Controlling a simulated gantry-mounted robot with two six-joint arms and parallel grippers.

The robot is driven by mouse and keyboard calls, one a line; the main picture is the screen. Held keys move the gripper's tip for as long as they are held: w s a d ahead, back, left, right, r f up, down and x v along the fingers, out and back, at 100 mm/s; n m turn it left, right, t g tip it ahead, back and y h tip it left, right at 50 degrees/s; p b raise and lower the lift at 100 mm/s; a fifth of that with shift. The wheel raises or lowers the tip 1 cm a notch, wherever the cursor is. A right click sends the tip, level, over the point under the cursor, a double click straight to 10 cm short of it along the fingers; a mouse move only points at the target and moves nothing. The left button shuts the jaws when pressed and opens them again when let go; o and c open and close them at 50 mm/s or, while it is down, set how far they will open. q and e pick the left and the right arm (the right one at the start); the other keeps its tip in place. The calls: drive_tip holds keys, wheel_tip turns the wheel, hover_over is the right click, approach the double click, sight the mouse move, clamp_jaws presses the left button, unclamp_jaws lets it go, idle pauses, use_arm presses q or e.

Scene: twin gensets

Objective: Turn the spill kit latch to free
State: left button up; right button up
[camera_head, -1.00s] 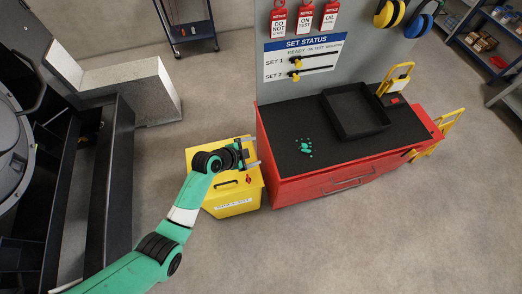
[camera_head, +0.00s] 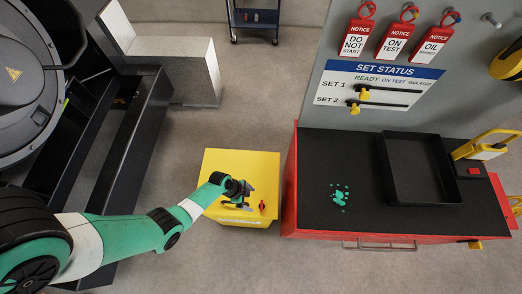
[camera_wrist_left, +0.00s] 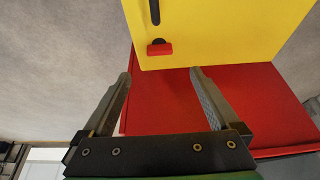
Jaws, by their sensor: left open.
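The spill kit is a yellow box (camera_head: 240,164) on the floor, left of the red cabinet. Its small red latch (camera_head: 262,206) is near the front right of the lid, and it also shows in the left wrist view (camera_wrist_left: 159,49) beside a black handle (camera_wrist_left: 155,12). My left gripper (camera_head: 249,197) is over the box, just left of the latch in the head view. In the wrist view its open, empty fingers (camera_wrist_left: 160,76) point toward the latch, which lies beyond the tips, roughly centred between them. No contact shows. My right gripper is out of view.
The red cabinet (camera_head: 292,190) with a black top stands close to the box's right side. A black tray (camera_head: 420,170) and green bits (camera_head: 340,195) are on it. A status board (camera_head: 375,90) rises behind. Dark machine framing (camera_head: 130,150) is on the left, with bare floor between.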

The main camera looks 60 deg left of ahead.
use_arm(q)
drive_tip(key=b+x, duration=0.9)
drive_tip(key=x, duration=0.1)
drive_tip(key=shift+f, duration=0.35)
drive_tip(key=shift+w+d+f, duration=0.15)
drive_tip(key=shift+d+f, duration=0.05)
drive_tip(key=shift+f, duration=0.15)
drive_tip(key=shift+c, duration=0.2)
drive_tip(key=c, duration=1.3)
drive_tip(key=shift+c, duration=0.2)
